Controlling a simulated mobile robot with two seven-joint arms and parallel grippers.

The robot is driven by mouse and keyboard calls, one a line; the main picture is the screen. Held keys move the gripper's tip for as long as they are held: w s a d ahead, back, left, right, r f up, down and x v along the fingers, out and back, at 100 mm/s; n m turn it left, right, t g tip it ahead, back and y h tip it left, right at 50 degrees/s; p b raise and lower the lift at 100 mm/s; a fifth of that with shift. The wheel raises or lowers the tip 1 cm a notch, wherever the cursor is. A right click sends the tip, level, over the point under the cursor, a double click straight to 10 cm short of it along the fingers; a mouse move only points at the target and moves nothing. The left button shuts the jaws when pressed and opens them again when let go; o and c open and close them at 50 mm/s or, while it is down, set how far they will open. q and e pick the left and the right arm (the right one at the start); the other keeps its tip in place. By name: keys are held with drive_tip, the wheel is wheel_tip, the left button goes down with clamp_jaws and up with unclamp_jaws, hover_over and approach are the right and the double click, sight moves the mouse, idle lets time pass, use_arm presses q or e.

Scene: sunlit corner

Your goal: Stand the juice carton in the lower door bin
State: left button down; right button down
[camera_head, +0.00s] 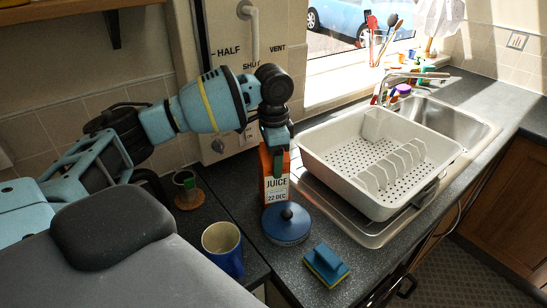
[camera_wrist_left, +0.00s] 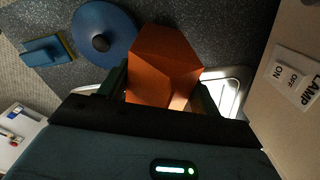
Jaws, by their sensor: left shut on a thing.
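The juice carton (camera_head: 277,188), orange with a white label reading JUICE and 22 DEC, is upright at the back of the dark worktop, behind a blue lidded pot (camera_head: 286,224). My left gripper (camera_head: 276,146) comes down on it from above and is shut on its top part. In the left wrist view the orange carton (camera_wrist_left: 165,58) sits between the two dark green fingers (camera_wrist_left: 164,92). The pot hides the carton's foot, so I cannot tell whether it touches the worktop. No door bin shows in either view. My right gripper is not in view.
A white dish rack (camera_head: 375,200) stands on the drainer right of the carton, beside the sink (camera_head: 446,120). A blue sponge (camera_head: 326,265), a mug (camera_head: 223,247) and a small glass on a coaster (camera_head: 188,203) stand nearby. A white panel (camera_head: 228,45) rises behind.

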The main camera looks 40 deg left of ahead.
use_arm(q)
drive_tip(key=shift+c, duration=1.6)
unclamp_jaws()
wheel_tip(320, 180, up, 12)
drive_tip(key=shift+r, duration=0.1)
